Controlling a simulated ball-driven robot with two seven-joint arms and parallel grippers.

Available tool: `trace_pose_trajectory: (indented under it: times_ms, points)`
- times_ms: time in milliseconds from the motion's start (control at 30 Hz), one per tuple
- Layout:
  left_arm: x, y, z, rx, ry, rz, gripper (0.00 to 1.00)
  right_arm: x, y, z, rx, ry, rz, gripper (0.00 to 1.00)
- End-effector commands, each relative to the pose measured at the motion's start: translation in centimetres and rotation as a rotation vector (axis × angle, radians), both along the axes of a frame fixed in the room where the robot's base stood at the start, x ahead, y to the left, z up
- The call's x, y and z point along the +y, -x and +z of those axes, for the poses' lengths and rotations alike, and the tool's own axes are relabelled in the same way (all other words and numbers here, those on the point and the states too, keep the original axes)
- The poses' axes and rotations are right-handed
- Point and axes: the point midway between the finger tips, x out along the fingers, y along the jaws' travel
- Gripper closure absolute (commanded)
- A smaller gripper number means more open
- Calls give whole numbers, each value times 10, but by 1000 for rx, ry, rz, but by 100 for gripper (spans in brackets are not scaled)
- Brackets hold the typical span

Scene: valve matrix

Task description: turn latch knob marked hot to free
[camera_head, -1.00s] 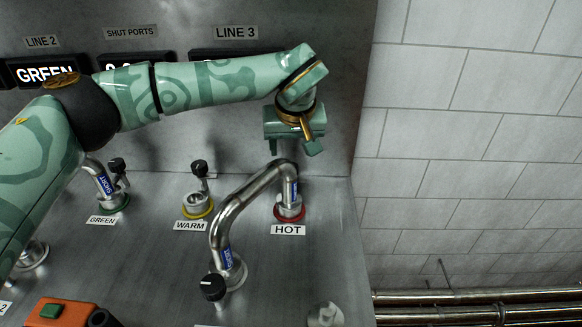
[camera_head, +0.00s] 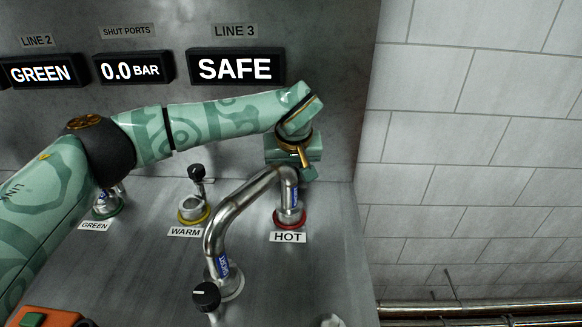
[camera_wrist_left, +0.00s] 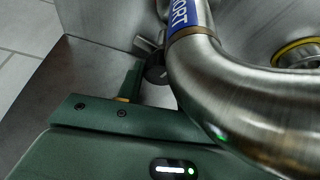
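The HOT label (camera_head: 288,237) sits before a port with a red ring (camera_head: 290,220). A bent steel pipe (camera_head: 232,207) rises from this port and curves to the front left. My left gripper (camera_head: 307,174) is just behind the pipe's upper end in the head view. In the left wrist view a dark knob (camera_wrist_left: 156,70) shows beside one green finger (camera_wrist_left: 132,82), partly covered by the pipe (camera_wrist_left: 215,85). The other finger is hidden, so the opening and any grip are unclear. In the head view the HOT knob is hidden. My right gripper is not in view.
WARM (camera_head: 193,208) and GREEN (camera_head: 106,206) ports with black knobs stand to the left. A black knob (camera_head: 206,296) is at the pipe's front end. The LINE 3 display (camera_head: 236,68) reads SAFE. An orange block (camera_head: 45,317) with a green button lies front left.

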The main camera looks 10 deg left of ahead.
Motion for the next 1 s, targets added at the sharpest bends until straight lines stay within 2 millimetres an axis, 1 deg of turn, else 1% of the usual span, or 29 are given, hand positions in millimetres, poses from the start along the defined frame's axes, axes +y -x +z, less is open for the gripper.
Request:
trace_pose_trajectory:
  times_ms: [67,200,300,400,633,667,700,733,1000]
  points:
    - [-1,0,2,0,-1,11,87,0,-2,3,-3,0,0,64]
    - [-1,0,9,-3,-3,138,87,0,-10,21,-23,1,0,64]
    - [-2,0,6,-3,-1,230,87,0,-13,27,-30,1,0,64]
    - [-1,-1,3,-3,1,266,86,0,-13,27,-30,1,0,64]
    - [-1,-1,1,-2,1,266,87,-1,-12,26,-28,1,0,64]
    - [-1,-2,1,-3,1,266,56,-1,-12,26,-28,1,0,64]
    - [-1,-1,1,-2,0,265,44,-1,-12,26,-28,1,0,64]
    - [-1,-1,1,-2,0,265,42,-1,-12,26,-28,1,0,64]
    - [-1,-1,2,-1,0,264,42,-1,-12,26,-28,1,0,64]
